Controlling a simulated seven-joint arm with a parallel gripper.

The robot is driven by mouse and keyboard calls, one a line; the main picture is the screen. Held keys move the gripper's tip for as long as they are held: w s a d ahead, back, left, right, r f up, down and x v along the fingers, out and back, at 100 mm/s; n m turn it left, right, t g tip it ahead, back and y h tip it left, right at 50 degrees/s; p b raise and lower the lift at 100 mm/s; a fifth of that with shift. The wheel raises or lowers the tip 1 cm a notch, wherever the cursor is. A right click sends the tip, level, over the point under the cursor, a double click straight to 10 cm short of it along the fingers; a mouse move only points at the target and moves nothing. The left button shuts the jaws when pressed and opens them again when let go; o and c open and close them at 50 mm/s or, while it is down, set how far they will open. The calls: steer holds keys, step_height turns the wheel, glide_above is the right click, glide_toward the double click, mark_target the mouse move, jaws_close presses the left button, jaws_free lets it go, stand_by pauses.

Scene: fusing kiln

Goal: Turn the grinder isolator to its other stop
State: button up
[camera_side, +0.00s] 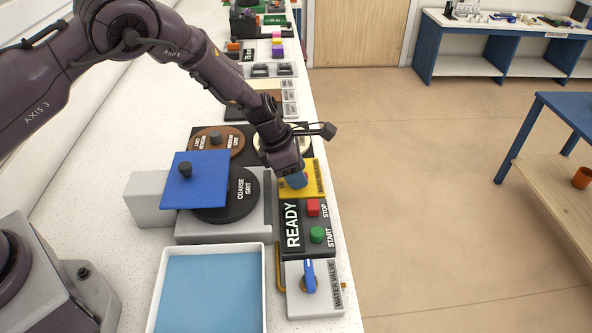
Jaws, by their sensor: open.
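The grinder isolator is on a yellow plate (316,186) near the table's right edge, just above the READY panel. My gripper (292,179) is down over the left part of this plate and is open. A blue part shows at its tip; I cannot tell whether it belongs to the fingers or to the isolator. The isolator's handle is hidden by my gripper, so its angle and any contact cannot be told.
The READY panel (292,226) has a red STOP button (313,207) and a green START button (317,235). Below is the water valve with a blue lever (309,275). Left are a grinder with a coarse grit disc (236,205), a blue square plate (200,188) and a white-rimmed tray (161,292).

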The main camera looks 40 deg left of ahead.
jaws_close()
steer(key=shift+m, duration=0.3)
steer(key=m, duration=0.2)
steer(key=m+g+h, duration=0.1)
steer(key=m, duration=0.1)
steer(key=shift+w+a+g, duration=0.1)
steer(key=shift+g, duration=0.2)
steer(key=m+g, duration=0.1)
steer(key=m, duration=0.4)
steer(key=shift+f+g, duration=0.1)
steer(key=shift+g, duration=0.3)
steer(key=m, duration=0.2)
steer(key=m+g, duration=0.1)
steer(key=m, duration=0.1)
steer(key=shift+w+g, duration=0.1)
steer(key=shift+g, duration=0.2)
steer(key=shift+m+g+y, duration=0.5)
steer(key=shift+m+g, duration=0.2)
steer(key=shift+m, duration=1.5)
